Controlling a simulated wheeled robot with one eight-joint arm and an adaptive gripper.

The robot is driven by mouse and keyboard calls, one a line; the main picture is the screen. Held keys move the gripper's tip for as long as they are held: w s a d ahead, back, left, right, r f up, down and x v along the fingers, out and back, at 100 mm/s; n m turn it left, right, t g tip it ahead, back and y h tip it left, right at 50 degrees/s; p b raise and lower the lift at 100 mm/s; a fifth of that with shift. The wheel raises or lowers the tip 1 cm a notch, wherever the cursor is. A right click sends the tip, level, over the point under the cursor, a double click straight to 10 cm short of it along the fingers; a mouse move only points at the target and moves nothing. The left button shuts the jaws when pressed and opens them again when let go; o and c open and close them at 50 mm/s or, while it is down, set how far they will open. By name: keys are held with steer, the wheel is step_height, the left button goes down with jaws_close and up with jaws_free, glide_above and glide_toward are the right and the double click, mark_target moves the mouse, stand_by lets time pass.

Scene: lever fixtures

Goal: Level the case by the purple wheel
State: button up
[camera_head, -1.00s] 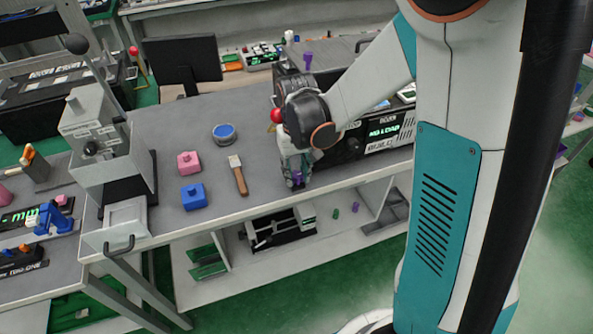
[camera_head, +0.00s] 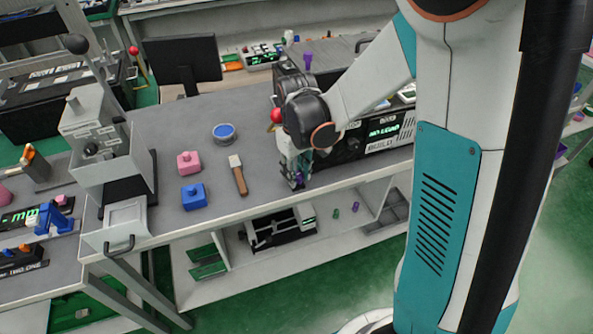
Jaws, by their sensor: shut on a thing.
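The black case (camera_head: 345,152) with a green lit display (camera_head: 384,132) stands on the right part of the grey bench. My arm hides much of its left side. My gripper (camera_head: 297,180) points down at the case's front left, by the bench's front edge. It is shut on the purple wheel (camera_head: 299,180), of which only a small purple patch shows between the fingers. I cannot tell from this view whether the case is level.
A brush (camera_head: 238,175), a pink block (camera_head: 189,162), a blue block (camera_head: 194,196) and a blue-topped round tin (camera_head: 224,133) lie left of my gripper. A grey lever press (camera_head: 105,150) stands further left. A red ball (camera_head: 277,115) is close behind my gripper.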

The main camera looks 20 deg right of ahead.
steer(key=o, duration=1.1)
steer(key=shift+c, duration=0.2)
steer(key=shift+r, duration=0.15)
step_height(320, 180, up, 12)
steer(key=s+r+m+t, duration=0.1)
steer(key=s+r+t, duration=0.1)
steer(key=s, duration=0.5)
steer(key=s+r+m+t, duration=0.2)
steer(key=s+t, duration=0.3)
steer(key=s, duration=0.3)
steer(key=shift+s+a+r, duration=0.15)
steer(key=shift+r, duration=0.25)
